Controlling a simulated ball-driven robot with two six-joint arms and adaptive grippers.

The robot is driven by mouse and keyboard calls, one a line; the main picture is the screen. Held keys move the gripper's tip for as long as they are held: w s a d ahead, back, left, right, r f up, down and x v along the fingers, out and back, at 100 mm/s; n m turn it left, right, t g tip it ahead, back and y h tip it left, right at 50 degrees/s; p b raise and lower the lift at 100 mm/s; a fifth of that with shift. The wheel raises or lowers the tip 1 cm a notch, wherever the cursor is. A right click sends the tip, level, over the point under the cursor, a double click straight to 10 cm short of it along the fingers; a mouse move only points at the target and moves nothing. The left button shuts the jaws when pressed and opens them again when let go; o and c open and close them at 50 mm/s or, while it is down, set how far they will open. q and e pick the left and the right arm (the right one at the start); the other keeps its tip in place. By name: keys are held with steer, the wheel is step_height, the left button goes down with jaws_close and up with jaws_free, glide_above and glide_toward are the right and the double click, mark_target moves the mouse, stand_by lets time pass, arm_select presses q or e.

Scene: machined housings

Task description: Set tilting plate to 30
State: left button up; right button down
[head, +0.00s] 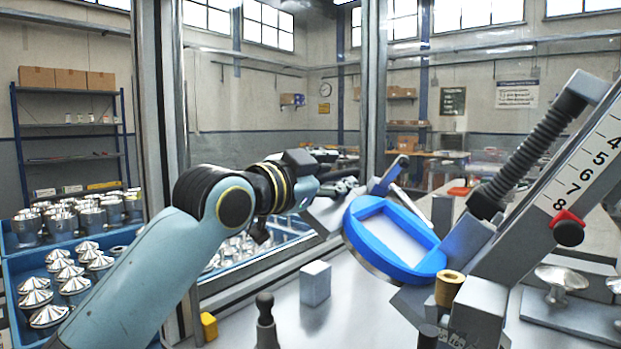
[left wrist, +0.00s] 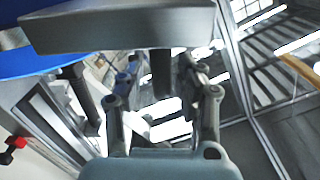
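The tilting plate is a blue ring-shaped plate (head: 353,224) with a rectangular opening, and it stands tilted in the head view. Its blue edge also shows in the left wrist view (left wrist: 40,62). My left gripper (head: 350,183) is behind the plate's upper left, partly hidden by its own arm. In the left wrist view my left gripper (left wrist: 158,85) has its fingers apart, with a grey post (left wrist: 162,72) between them below a grey bar (left wrist: 120,27). I cannot tell whether they touch the post. No angle scale for the plate is readable. My right gripper is not in view.
A slanted column with a numbered scale (head: 583,165), a red pointer and black knob (head: 568,231) stands at right. A grey block (head: 315,283) and a dark peg (head: 265,318) stand on the bench. Blue trays of metal parts (head: 60,262) are at left.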

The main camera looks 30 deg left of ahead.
arm_select(q)
steer(key=s+a, duration=0.1)
steer(key=s, duration=0.8)
